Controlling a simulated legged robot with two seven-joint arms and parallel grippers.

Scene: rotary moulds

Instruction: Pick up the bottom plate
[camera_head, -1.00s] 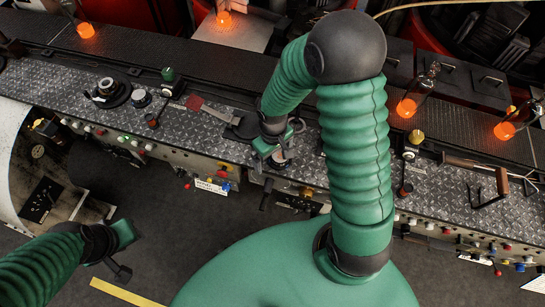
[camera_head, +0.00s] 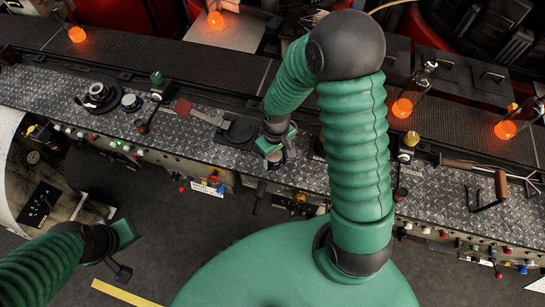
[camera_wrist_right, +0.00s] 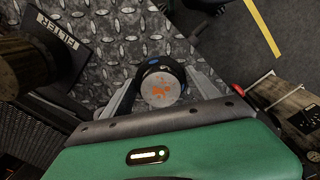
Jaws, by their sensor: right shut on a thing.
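My right gripper (camera_head: 275,155) hangs over the front part of the bench and is mostly hidden by its own wrist in the head view. In the right wrist view its fingers (camera_wrist_right: 160,95) are shut on the bottom plate (camera_wrist_right: 160,88).
The diamond-plate bench (camera_head: 230,170) runs across the view. A dark plate (camera_head: 238,131) with a red-ended handle (camera_head: 183,106) lies left of my right gripper. A round mould (camera_head: 98,94) stands farther left. Glowing bottles (camera_head: 402,107) stand behind. A wooden-handled tool (camera_head: 490,190) is at right.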

